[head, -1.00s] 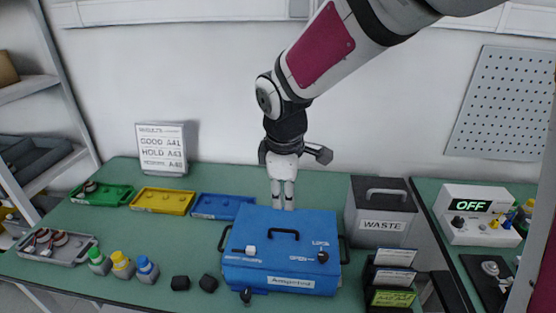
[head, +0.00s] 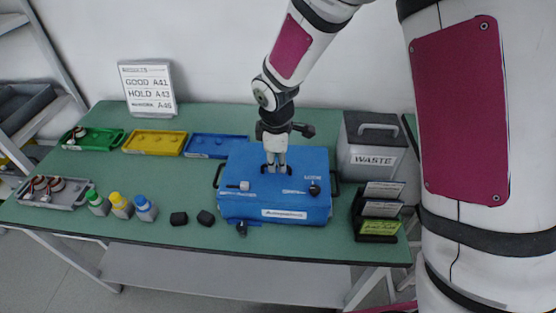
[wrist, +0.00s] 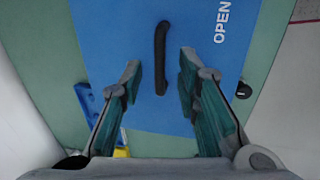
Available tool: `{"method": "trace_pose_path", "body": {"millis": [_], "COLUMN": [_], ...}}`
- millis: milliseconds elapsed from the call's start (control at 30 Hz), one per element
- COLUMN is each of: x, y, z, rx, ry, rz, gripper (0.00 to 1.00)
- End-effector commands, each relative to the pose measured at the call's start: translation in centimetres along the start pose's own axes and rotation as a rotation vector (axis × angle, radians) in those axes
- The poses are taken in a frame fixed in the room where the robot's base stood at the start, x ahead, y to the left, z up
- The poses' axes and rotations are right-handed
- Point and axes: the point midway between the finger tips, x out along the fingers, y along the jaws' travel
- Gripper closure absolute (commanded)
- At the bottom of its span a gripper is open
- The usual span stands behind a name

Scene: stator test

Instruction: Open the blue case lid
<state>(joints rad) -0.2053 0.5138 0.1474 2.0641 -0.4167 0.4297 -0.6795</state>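The blue case (head: 275,203) stands on the green bench with its lid down. A black handle sits on top of the lid; in the wrist view the handle (wrist: 161,55) runs lengthwise between my two fingers. My gripper (head: 276,171) points down over the lid at the handle. In the wrist view my gripper (wrist: 160,75) is open, with a finger on each side of the handle and a gap to it on both sides. The lid carries a white knob (head: 244,186) at left and a black knob (head: 314,189) at right.
Blue (head: 216,148), yellow (head: 155,143) and green (head: 92,139) trays lie at the back left. The grey waste box (head: 372,148) and a card rack (head: 378,212) stand to the right. Bottles (head: 120,205) and black blocks (head: 205,218) lie at front left.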

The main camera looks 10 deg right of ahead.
Motion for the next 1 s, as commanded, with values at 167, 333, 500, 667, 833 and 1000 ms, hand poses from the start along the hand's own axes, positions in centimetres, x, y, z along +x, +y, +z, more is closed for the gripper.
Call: {"method": "trace_pose_path", "body": {"millis": [167,333,500,667,833,1000], "x": [1.3,1.6,1.5,1.5,1.5,1.4], "y": [0.0,0.0,0.0,0.0,0.0,0.2], "z": [0.0,0.0,0.0,0.0,0.0,0.1], "rx": [0.000,0.000,0.001,0.001,0.001,0.004], "ry": [0.000,0.000,0.000,0.000,0.000,0.000], "rz": [0.000,0.001,0.001,0.001,0.000,-0.007], "gripper": [0.70,0.70,0.75,1.00,1.00,1.00]}}
